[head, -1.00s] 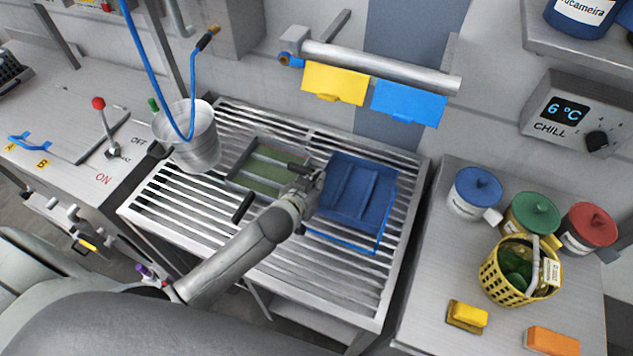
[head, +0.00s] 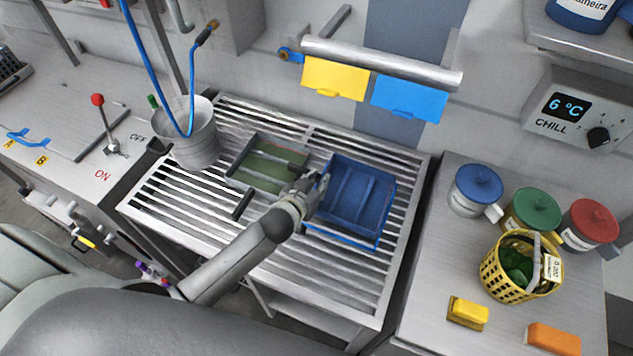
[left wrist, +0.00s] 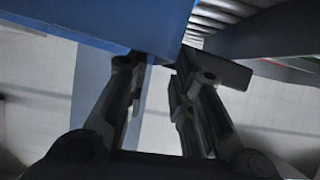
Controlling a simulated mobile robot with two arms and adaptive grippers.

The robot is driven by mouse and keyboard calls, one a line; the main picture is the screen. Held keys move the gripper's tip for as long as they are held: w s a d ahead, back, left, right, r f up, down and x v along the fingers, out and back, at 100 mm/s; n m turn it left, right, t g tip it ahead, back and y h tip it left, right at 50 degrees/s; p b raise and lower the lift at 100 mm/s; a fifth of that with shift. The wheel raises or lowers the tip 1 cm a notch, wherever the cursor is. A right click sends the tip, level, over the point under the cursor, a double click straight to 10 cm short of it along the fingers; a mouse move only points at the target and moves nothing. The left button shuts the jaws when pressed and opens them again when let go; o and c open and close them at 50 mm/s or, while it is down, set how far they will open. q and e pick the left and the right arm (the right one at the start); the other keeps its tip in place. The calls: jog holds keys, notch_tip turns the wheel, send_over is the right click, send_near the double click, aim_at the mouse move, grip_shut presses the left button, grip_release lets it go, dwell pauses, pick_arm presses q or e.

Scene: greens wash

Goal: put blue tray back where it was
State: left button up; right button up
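The blue tray (head: 352,205) lies on the slatted rack, right of the green tray (head: 268,165), inside or over a blue outline at its front edge. Whether it rests fully flat cannot be told. My left gripper (head: 313,188) is at the tray's left side. In the left wrist view, the fingers (left wrist: 157,62) lean towards each other with a narrow gap, and the blue tray (left wrist: 110,20) reaches their tips from above. They appear shut on the tray's edge; the exact contact is partly hidden. My right gripper is not in view.
A metal bucket (head: 190,138) stands at the rack's back left. Yellow (head: 335,80) and blue (head: 408,98) plates hang from a rail behind. The right counter holds lidded pots, a yellow basket (head: 513,286) and two blocks. Rack slats (head: 200,205) are bare at front left.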

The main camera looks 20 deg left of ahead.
pick_arm(q)
jog(key=shift+r, duration=0.1)
jog(key=shift+r+p, duration=0.3)
jog(key=shift+r, duration=0.05)
jog(key=shift+s+r, duration=0.15)
jog(key=shift+r, duration=0.05)
jog(key=b+v, duration=0.1)
jog(key=v, duration=1)
jog(key=shift+s+r, duration=0.15)
jog(key=shift+s, duration=0.1)
